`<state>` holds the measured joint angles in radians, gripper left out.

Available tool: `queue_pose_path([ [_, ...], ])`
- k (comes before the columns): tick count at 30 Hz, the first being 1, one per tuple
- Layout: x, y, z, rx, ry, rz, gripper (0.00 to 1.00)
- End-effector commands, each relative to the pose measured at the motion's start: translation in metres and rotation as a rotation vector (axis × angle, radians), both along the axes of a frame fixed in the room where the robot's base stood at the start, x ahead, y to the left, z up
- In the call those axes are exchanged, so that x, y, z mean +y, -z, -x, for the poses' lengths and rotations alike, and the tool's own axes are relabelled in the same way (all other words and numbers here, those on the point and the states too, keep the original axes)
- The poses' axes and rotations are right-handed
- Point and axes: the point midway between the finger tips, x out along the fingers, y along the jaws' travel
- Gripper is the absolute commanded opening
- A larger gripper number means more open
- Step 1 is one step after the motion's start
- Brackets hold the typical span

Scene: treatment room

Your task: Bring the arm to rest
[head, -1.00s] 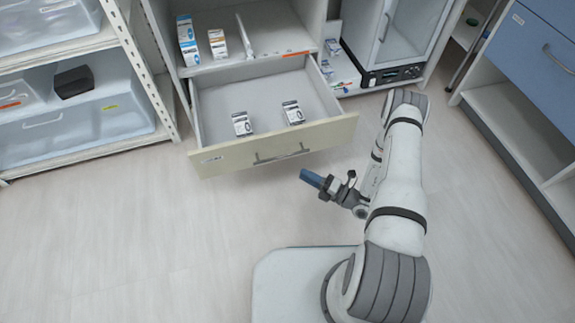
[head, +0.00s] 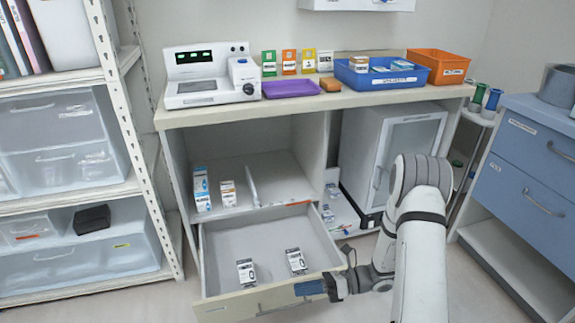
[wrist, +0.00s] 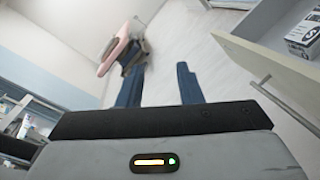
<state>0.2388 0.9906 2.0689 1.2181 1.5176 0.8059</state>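My gripper (head: 312,288) is at the front of the open drawer in the head view. It overlaps the right end of the drawer front (head: 225,305). The wrist view shows the two blue fingers of my gripper (wrist: 161,85) apart, with bare floor between them and nothing held. My arm (head: 420,240) stands bent at the right of the drawer. Whether the gripper touches the drawer cannot be told.
Two small boxes, a left one (head: 246,272) and a right one (head: 296,261), stand in the drawer. The counter (head: 235,111) above carries a device (head: 210,78), a blue bin (head: 385,82) and an orange bin (head: 440,66). Shelving stands left, a blue drawer cabinet (head: 530,155) right.

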Motion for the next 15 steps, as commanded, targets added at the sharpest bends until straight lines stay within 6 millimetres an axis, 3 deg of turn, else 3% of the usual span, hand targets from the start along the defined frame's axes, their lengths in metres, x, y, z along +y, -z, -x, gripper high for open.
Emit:
queue_pose_path([
  [1,0.001,-0.037,0.005,-0.078,-0.057,0.035,0.32],
  [3,0.001,-0.068,0.014,-0.179,-0.136,0.081,0.32],
  [15,-0.016,-0.224,0.071,-0.769,-0.606,0.334,0.32],
])
